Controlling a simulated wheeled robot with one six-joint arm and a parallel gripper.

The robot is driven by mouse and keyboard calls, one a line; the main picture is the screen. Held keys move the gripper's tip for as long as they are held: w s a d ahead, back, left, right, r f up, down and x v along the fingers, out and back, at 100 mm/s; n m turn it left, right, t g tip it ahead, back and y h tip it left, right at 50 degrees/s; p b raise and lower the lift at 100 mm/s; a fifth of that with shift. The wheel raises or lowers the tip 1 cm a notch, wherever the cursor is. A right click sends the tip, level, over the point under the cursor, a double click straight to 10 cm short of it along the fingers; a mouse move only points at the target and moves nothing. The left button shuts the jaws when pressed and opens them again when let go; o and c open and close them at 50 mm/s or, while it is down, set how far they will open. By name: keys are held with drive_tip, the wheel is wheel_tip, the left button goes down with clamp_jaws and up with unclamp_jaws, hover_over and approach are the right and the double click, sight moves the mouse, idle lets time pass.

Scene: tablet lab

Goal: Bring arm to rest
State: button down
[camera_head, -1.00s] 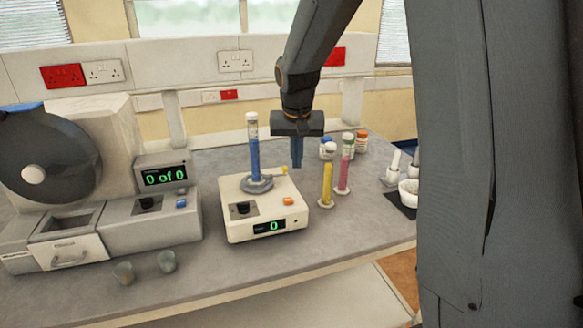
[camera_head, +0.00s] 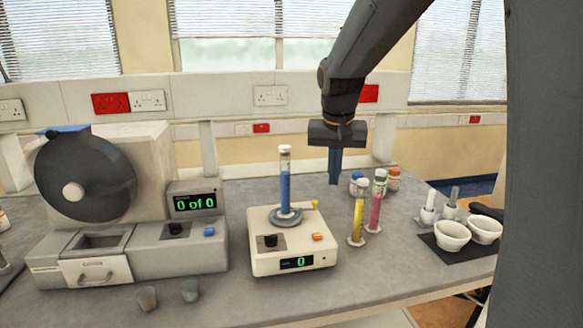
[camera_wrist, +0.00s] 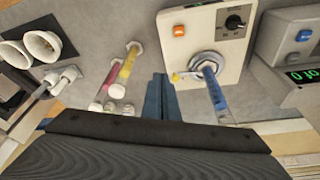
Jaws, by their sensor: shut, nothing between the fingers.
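My gripper (camera_head: 335,163) points down above the back of the bench, behind and to the right of the blue-filled tube. Its blue fingers are together with nothing between them. In the wrist view my gripper (camera_wrist: 161,84) also shows shut, over bare grey bench between the tubes. The blue-filled tube (camera_head: 285,190) stands upright on the white device (camera_head: 290,257), whose display reads 0. The yellow tube (camera_head: 357,222) and the pink tube (camera_head: 375,212) stand on the bench to the right of that device.
A grey machine (camera_head: 150,250) with a dark drum and a "0 of 0" display stands at left. Two small cups (camera_head: 147,298) sit before it. Capped bottles (camera_head: 380,182) stand near my gripper. The front bench strip is mostly clear.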

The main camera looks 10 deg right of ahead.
drive_tip(key=s+a+f+n+g, duration=0.1)
drive_tip(key=s+a+f+n, duration=0.1)
drive_tip(key=s+f, duration=0.6)
drive_tip(key=s+a+f+n+y+b, duration=0.1)
drive_tip(key=s+a+f+n, duration=0.1)
drive_tip(key=s+f, duration=0.7)
drive_tip(key=s+a, duration=0.1)
drive_tip(key=s, duration=0.3)
drive_tip(key=shift+s+a+f+g, duration=0.15)
drive_tip(key=shift+s+f+g, duration=0.1)
drive_tip(key=shift+s+g, duration=0.15)
drive_tip(key=shift+w, duration=0.1)
